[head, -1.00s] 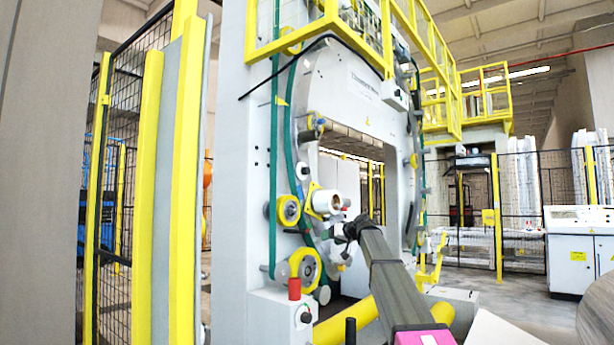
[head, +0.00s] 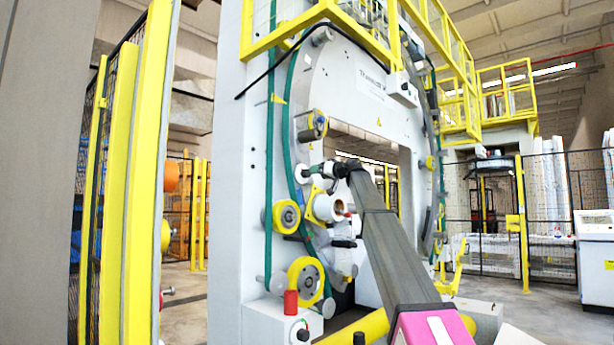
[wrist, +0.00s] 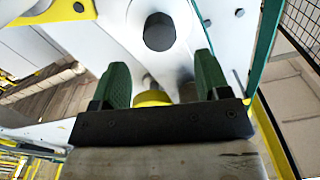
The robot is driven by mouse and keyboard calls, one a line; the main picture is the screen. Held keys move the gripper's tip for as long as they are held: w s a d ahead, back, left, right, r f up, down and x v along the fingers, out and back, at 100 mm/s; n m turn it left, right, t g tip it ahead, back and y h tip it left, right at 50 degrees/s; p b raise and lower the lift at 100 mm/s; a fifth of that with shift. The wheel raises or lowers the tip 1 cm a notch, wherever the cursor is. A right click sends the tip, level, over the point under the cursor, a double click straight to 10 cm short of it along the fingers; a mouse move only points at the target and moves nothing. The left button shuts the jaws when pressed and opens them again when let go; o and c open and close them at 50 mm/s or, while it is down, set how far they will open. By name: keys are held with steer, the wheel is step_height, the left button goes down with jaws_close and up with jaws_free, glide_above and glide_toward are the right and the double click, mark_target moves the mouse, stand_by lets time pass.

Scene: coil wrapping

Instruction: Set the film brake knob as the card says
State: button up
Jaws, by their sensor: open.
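No readable card shows in either view.
A white film roll (head: 328,207) and yellow-rimmed rollers (head: 306,281) sit just below my gripper. A red cylinder (head: 291,303) stands on a white box with a black knob (head: 303,333). A yellow-posted fence (head: 115,180) stands at the left.

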mark_target(308, 174)
steer(key=x, duration=0.7)
steer(key=shift+w+a, duration=0.2)
steer(key=shift+w, duration=0.05)
steer(key=c, duration=0.9)
